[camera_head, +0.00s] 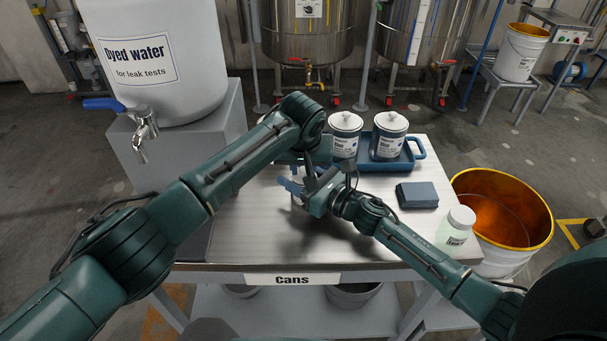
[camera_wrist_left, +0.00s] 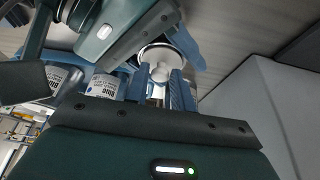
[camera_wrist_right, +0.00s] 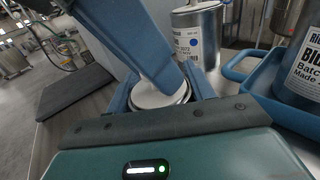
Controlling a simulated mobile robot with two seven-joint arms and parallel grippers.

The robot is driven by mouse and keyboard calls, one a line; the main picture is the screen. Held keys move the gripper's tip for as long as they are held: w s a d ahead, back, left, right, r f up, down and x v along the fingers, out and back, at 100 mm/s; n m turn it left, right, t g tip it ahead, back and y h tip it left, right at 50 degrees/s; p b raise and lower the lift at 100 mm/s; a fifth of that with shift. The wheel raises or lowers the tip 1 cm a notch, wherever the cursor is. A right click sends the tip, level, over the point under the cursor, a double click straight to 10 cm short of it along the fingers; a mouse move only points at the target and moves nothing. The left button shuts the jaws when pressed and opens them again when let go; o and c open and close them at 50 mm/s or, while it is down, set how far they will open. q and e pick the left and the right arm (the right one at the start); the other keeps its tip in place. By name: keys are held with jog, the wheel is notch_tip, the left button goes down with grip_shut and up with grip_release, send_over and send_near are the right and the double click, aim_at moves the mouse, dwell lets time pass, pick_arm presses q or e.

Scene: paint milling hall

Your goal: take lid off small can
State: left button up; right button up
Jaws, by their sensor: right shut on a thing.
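The small can is mostly hidden in the head view behind my grippers. Its round white lid (camera_wrist_left: 160,53) shows in the left wrist view; the right wrist view shows part of the white top (camera_wrist_right: 158,95). My right gripper (camera_head: 292,186) is low over the table, shut on the small can, with one blue finger on each side. My left gripper (camera_wrist_left: 160,82) has its fingers apart, on either side of the lid's pale knob (camera_wrist_left: 161,72). A gap remains between them, and contact is hard to judge. The left fingertips are largely hidden in the head view.
Two larger white-lidded cans (camera_head: 345,135) (camera_head: 388,135) stand in a blue tray (camera_head: 414,158) at the back. A dark blue box (camera_head: 417,195) and a pale bottle (camera_head: 458,225) are on the right. The table's front middle (camera_head: 300,245) is clear. A water tank (camera_head: 160,60) stands at left.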

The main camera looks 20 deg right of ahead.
aim_at(303, 171)
pick_arm(q)
grip_shut()
notch_tip(303, 171, up, 15)
dwell(1.3)
pick_arm(e)
jog(key=o, duration=1.1)
jog(key=shift+c, duration=0.2)
